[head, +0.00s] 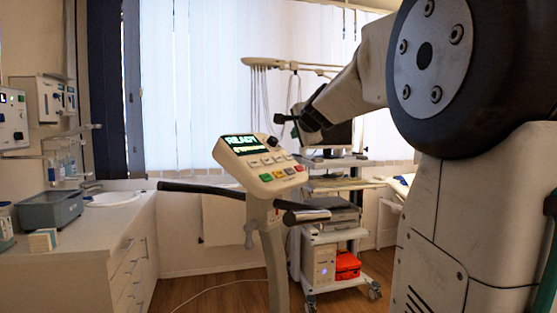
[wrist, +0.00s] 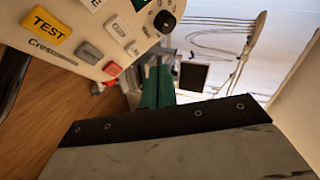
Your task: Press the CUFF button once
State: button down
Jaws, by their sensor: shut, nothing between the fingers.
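The console (head: 257,165) stands on a post in the middle of the head view. Its lit screen (head: 245,144) reads READY, with a smaller line below. Grey buttons lie under the screen, above a row of green, yellow, grey and red ones. The wrist view shows part of its panel, with a yellow TEST button (wrist: 46,27), a red button (wrist: 113,69) and a black knob (wrist: 164,21).
Dark handlebars (head: 200,188) stick out from the console post. A trolley (head: 330,235) with equipment and a red bag (head: 347,265) stands behind it on the right. A counter (head: 85,240) with a sink and grey bin runs along the left.

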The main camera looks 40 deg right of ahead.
aim_at(279, 156)
jog(key=shift+w+a+f, duration=0.15)
jog(key=shift+w+f, duration=0.5)
jog(key=shift+f, duration=0.2)
jog(key=shift+w+a+f, duration=0.2)
jog(key=shift+w+f, duration=0.45)
jog(key=shift+f, duration=0.25)
jog(key=shift+w+a+f, duration=0.15)
jog(key=shift+w+f, duration=0.5)
jog(key=shift+f, duration=0.2)
jog(key=shift+w+f, duration=0.25)
jog(key=shift+f, duration=0.1)
jog(key=shift+w+a+f, duration=0.15)
jog(key=shift+w+f, duration=0.05)
jog(key=shift+f, duration=0.1)
dwell(0.8)
jog(key=shift+r, duration=0.1)
jog(key=shift+s+r, duration=0.45)
jog(key=shift+r, duration=0.1)
jog(key=shift+s+d+r, duration=0.25)
jog(key=shift+s+r, duration=0.5)
jog(key=shift+r, duration=0.25)
jog(key=shift+s+d+r, duration=0.25)
jog(key=shift+s+r, duration=0.5)
jog(key=shift+r, duration=0.2)
jog(key=shift+r, duration=0.1)
